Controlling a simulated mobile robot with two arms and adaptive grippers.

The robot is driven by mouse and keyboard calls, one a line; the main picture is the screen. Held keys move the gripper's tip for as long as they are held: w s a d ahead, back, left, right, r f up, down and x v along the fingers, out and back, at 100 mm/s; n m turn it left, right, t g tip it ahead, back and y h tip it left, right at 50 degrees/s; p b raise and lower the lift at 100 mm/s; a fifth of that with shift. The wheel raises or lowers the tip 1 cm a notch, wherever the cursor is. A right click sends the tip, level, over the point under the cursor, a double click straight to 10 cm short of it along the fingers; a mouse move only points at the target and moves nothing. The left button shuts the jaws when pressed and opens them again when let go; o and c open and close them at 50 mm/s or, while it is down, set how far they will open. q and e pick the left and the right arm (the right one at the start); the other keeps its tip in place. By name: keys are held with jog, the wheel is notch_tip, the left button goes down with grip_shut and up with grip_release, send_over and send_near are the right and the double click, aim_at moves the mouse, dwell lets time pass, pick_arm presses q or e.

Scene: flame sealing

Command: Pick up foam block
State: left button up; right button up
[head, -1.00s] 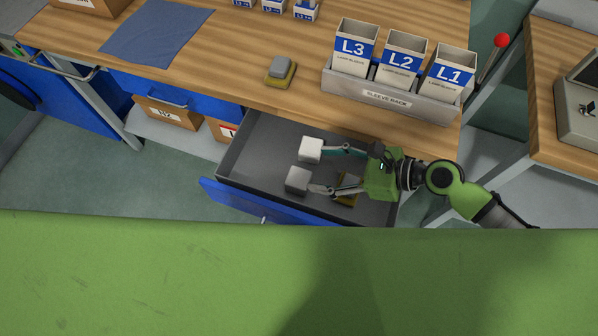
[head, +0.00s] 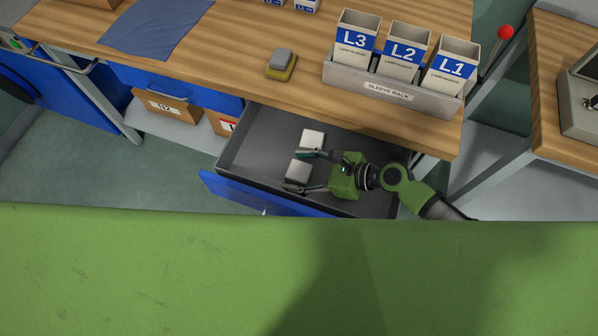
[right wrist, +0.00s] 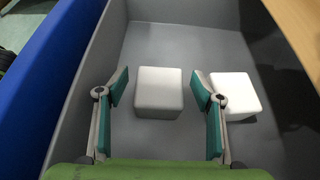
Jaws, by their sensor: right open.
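Two pale, rounded blocks that look like foam lie in the open drawer (head: 245,158). The nearer block (head: 298,171) lies between the fingers of my right gripper (head: 296,172), which is open and reaches in from the right. In the right wrist view this block (right wrist: 159,92) is centred between the teal finger pads, with a gap on each side. The other white block (head: 312,139) lies just beyond the upper finger; in the right wrist view it (right wrist: 235,95) is outside the right finger, partly covered by it. My left gripper is not in view.
The blue drawer front (head: 265,195) and grey walls surround the blocks. The wooden tabletop (head: 220,65) is above, with a grey-and-yellow block (head: 281,64), a blue cloth (head: 155,27) and the sleeve rack (head: 390,92). The drawer's left part is bare.

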jog(key=c, duration=0.9)
